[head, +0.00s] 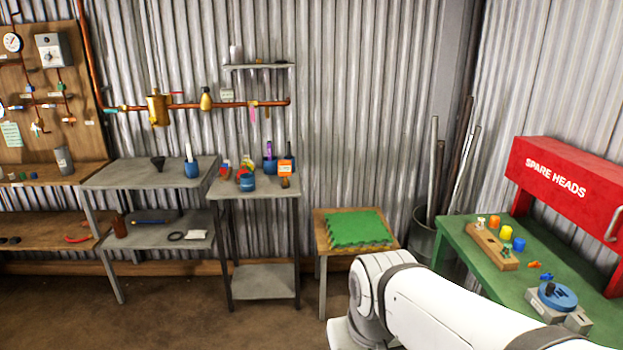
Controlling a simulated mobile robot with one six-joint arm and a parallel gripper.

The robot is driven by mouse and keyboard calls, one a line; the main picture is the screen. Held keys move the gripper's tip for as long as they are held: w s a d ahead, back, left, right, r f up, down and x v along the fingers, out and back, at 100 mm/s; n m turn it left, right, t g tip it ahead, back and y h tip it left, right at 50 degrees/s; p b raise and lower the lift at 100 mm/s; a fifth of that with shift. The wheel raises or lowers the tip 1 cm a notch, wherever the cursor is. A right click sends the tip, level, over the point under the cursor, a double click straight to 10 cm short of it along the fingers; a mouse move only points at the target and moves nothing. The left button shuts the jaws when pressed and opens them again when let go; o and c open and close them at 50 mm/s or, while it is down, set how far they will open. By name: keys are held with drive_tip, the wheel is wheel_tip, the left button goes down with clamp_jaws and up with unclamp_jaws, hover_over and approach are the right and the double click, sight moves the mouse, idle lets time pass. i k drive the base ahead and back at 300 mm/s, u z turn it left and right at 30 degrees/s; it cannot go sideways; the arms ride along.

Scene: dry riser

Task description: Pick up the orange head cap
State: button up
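An orange cap (494,221) stands at the far end of a wooden rack (489,247) on the green bench (575,262) at the right. A yellow cap (505,232) and a blue cap (519,244) stand beside it in a row. A smaller orange piece (533,265) lies on the bench nearer to me; its exact form is too small to tell. My white arm crosses the lower right of the head view, in front of part of the bench. My gripper is not in view.
A red "SPARE HEADS" cabinet (570,178) overhangs the back of the bench. A blue round piece on a grey block (572,319) sits at its near end. A small table with a green mat (357,229) and a bin of pipes (427,243) stand left of the bench.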

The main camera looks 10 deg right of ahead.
sight(493, 221)
drive_tip(key=u, duration=0.05)
drive_tip(key=i, duration=2.7)
drive_tip(key=z, duration=3.2)
drive_tip(key=i, duration=1.05)
